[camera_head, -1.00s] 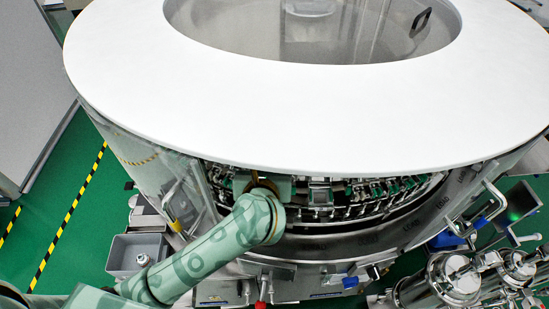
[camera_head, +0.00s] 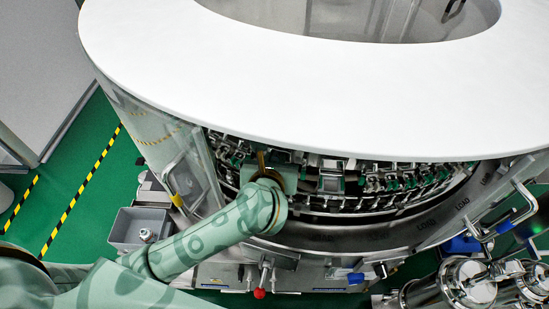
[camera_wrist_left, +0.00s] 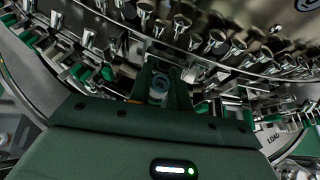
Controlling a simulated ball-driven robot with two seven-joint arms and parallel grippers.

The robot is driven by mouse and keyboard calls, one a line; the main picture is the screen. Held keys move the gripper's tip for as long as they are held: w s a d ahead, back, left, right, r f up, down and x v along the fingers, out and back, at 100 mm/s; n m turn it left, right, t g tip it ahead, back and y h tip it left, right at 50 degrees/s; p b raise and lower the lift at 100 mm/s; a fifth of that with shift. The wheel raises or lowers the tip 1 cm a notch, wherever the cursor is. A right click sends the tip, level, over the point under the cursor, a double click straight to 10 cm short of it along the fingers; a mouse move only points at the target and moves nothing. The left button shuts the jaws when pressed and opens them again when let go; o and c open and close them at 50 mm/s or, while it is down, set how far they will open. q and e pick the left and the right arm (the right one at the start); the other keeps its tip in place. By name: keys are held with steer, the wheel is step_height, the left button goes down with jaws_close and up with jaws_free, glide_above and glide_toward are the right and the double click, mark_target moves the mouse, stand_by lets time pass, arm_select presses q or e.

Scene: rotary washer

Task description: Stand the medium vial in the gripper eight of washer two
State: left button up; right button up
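Washer two is probably the big round machine with a white top ring (camera_head: 330,110); no number on it is readable. My left gripper (camera_wrist_left: 160,80) reaches in through its front opening, against the ring of metal grippers and nozzles (camera_wrist_left: 215,42). In the left wrist view a small round glassy thing, apparently the medium vial (camera_wrist_left: 158,90), sits between the two dark fingers, which look closed on it. In the head view my left wrist hides the fingers and vial. Which washer gripper is number eight cannot be told. My right gripper is not in view.
A grey bin (camera_head: 122,232) with a small item in it stands left of the washer. Clear door panels (camera_head: 190,175) flank the opening on the left. A red-knobbed valve (camera_head: 260,293) is below. Steel vessels (camera_head: 465,283) stand at the lower right. Green floor is free at the left.

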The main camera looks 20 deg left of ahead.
arm_select(q)
steer(key=shift+o, duration=1.4)
steer(key=shift+a, duration=0.15)
steer(key=shift+r, duration=0.1)
steer(key=shift+r, duration=0.25)
steer(key=p+v, duration=0.8)
steer(key=v, duration=0.4)
steer(key=shift+r, duration=0.1)
